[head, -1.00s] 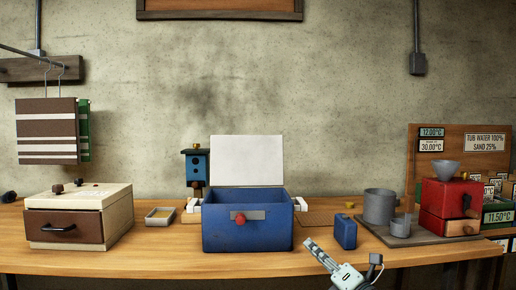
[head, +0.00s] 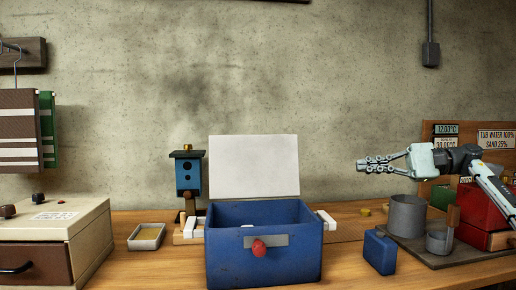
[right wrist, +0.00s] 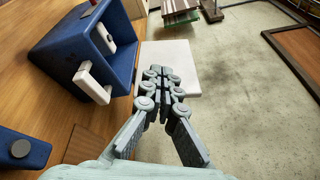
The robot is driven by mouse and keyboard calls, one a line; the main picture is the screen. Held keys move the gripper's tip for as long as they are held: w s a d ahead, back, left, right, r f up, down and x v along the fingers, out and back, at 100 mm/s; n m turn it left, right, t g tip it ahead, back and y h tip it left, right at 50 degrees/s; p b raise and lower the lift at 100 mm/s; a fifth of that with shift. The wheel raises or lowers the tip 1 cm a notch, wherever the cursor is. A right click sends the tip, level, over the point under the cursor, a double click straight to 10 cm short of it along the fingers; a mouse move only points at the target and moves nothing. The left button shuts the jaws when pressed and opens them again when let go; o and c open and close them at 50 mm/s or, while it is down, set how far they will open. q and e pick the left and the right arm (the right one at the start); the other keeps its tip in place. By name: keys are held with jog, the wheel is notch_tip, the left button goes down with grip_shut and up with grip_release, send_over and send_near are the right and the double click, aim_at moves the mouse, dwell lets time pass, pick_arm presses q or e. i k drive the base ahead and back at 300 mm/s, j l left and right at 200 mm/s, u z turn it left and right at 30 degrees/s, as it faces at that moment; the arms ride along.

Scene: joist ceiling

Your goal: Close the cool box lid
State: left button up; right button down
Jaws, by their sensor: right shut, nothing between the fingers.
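The blue cool box (head: 262,268) stands on the wooden table in the middle of the head view. Its white lid (head: 254,167) is open and stands upright at the back edge. A red knob (head: 258,247) on a grey plate is on the front, and white handles stick out at the sides. My right gripper (head: 360,164) is shut and empty, raised to the right of the lid and apart from it, fingers pointing left. In the right wrist view the gripper (right wrist: 164,70) shows in front of the lid (right wrist: 175,65), with the cool box (right wrist: 75,45) on the left. My left gripper is not in view.
A small blue box (head: 380,252) stands right of the cool box. Grey pots (head: 407,216) and a red grinder (head: 478,225) sit further right. A blue birdhouse (head: 188,175) stands behind left, with a shallow tray (head: 147,237) and a cream drawer box (head: 50,240) beyond.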

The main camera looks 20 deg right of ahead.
aim_at(256, 166)
jog(key=i+j, duration=0.1)
jog(key=i, duration=0.4)
jog(key=i+j, duration=0.15)
jog(key=i, duration=0.35)
